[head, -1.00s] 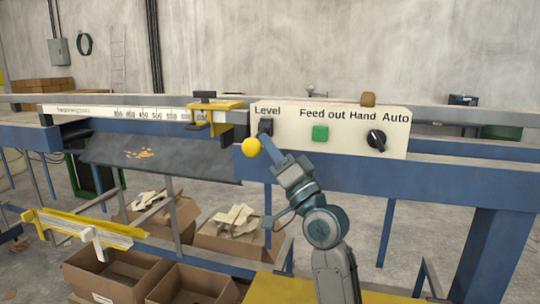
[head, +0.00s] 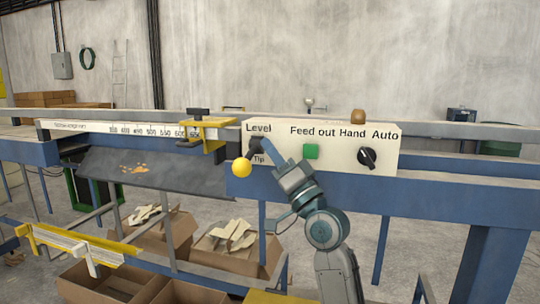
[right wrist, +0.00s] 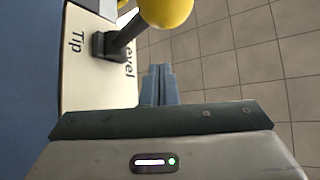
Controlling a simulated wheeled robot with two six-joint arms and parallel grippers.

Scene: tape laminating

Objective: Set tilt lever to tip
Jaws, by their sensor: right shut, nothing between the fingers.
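The tilt lever has a yellow ball knob (head: 241,168) on a dark stem, which sticks out from the white control panel (head: 333,140). "Level" is printed above its dark base and "Tip" below it. My right gripper (head: 266,144) is shut and empty, close to the lever on its right in the head view. In the right wrist view, the shut fingers (right wrist: 160,84) lie on the "Level" side of the lever's black base (right wrist: 106,45). A gap shows between them and the yellow knob (right wrist: 166,8). My left gripper is out of view.
A green feed-out button (head: 311,151) and a black Hand/Auto knob (head: 366,156) sit to the right on the panel. A yellow clamp (head: 212,131) on the ruler is just left. Cardboard boxes (head: 103,284) stand below; the space before the panel is open.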

